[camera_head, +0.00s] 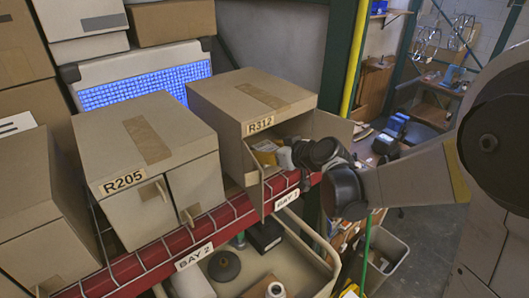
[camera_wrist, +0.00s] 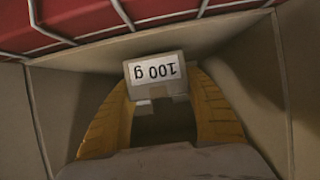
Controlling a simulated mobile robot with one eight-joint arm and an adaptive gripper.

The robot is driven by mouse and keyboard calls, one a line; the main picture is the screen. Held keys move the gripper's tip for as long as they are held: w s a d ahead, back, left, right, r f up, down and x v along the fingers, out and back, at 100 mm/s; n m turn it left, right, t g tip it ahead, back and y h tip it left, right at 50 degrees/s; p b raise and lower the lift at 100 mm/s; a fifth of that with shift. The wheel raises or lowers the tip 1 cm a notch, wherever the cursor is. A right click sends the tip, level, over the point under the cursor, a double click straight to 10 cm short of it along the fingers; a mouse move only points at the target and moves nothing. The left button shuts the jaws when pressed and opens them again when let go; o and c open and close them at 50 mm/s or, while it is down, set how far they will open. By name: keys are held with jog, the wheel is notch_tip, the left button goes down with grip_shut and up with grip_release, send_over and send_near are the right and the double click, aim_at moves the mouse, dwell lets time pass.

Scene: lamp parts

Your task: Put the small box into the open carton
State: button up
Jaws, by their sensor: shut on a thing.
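The open carton (camera_head: 300,95), marked R312, stands on the shelf with its front flaps swung out. My gripper (camera_head: 266,153) reaches into its front opening from the right. In the wrist view my yellow fingers (camera_wrist: 160,82) are shut on a small greyish box (camera_wrist: 153,89) with a white label reading "100 g", upside down. Cardboard walls of the carton (camera_wrist: 285,75) surround the fingers on both sides. In the head view I cannot make out the small box; the fingers and carton hide it. Whether it touches the carton floor I cannot tell.
A carton marked R205 (camera_head: 150,160) stands left of the open one, its front doors slightly ajar. A red shelf beam (camera_head: 180,240) with wire mesh runs in front. Below is a beige bin (camera_head: 325,270) with lamp parts. A blue-fronted case (camera_head: 140,85) stands behind.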

jog(key=shift+w+a+f, duration=0.1)
jog(key=shift+w+f, duration=0.15)
jog(key=shift+f, duration=0.3)
jog(key=shift+s, duration=0.1)
jog(key=o, duration=1.2)
jog(key=shift+f, duration=0.1)
